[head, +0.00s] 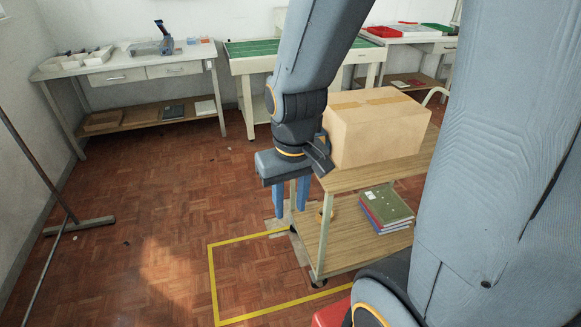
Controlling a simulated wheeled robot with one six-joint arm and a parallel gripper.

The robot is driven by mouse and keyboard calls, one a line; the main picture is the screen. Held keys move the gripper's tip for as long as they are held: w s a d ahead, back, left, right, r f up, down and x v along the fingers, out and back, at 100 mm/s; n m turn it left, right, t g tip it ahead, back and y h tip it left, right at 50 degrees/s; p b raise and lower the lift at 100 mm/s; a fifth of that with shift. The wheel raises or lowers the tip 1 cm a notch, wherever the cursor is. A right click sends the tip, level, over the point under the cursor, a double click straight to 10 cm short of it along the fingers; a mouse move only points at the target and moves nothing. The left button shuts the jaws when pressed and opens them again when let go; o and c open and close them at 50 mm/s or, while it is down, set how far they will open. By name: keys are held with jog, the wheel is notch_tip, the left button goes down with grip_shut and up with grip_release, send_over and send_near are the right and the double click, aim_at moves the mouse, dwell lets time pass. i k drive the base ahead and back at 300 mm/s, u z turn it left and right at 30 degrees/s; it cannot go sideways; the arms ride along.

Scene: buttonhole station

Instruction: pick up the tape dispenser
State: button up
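My gripper (290,202) hangs fingers down near the middle of the picture, in front of the cart and well away from that table. Its two blue fingers are apart, with nothing visible between them.
A wooden cart (391,177) carries a cardboard box (375,133) on top and books (386,209) below. A green-topped table (250,48) stands behind. A pole with a foot (80,226) stands left. Parquet floor (165,190) lies clear before the white table.

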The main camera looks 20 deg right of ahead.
aim_at(321, 133)
jog(key=z, duration=0.85)
jog(key=i, duration=0.9)
jog(key=z, duration=0.15)
